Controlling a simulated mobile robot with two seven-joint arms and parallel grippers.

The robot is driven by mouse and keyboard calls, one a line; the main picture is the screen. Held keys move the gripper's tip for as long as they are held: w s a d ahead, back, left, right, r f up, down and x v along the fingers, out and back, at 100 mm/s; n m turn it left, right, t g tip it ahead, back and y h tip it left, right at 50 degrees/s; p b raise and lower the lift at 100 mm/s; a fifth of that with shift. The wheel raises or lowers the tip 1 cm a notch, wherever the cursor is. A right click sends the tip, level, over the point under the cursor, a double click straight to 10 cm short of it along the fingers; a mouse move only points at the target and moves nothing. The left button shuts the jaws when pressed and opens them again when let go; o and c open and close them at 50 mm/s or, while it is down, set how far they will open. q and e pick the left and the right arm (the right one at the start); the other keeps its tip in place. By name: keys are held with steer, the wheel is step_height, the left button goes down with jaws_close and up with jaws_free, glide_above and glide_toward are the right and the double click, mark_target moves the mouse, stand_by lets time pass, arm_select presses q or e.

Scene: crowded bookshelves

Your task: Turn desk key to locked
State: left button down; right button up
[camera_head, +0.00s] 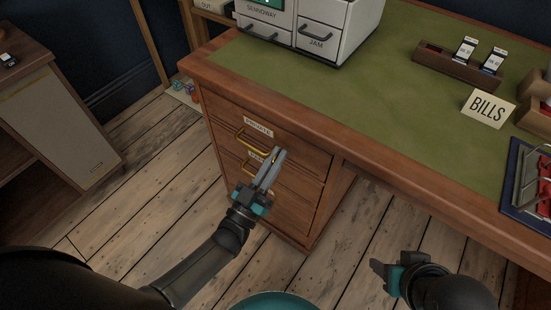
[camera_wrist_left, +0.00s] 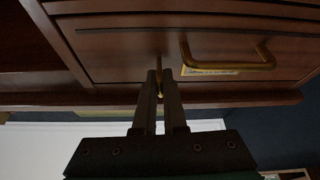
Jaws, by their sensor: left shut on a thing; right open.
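The wooden desk (camera_head: 345,65) has a green top and a stack of drawers below its left end. My left gripper (camera_head: 274,160) is at the right part of the top drawer's front (camera_head: 290,147), labelled PRIVATE. In the left wrist view it (camera_wrist_left: 159,80) is shut on a small brass key (camera_wrist_left: 160,93), mostly hidden between the fingers. The key's exact turn angle cannot be told. A brass handle (camera_wrist_left: 228,65) is beside the fingers in that view. My right gripper (camera_head: 384,272) is open and apart from the desk, at the lower right.
Lower drawers, one with a brass handle (camera_head: 250,163), sit below the top one. A cabinet (camera_head: 65,120) stands at left.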

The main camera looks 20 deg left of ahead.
arm_select(q)
steer(key=shift+w+m+h, duration=0.1)
steer(key=shift+m+h, duration=0.3)
steer(key=shift+m, duration=0.5)
arm_select(e)
steer(key=shift+w, duration=0.15)
steer(key=shift+a, duration=0.15)
steer(key=shift+f, duration=0.15)
arm_select(q)
steer(key=c, duration=1)
jaws_free()
steer(key=v, duration=1.5)
steer(key=shift+s, duration=0.2)
arm_select(e)
steer(key=shift+r, duration=0.2)
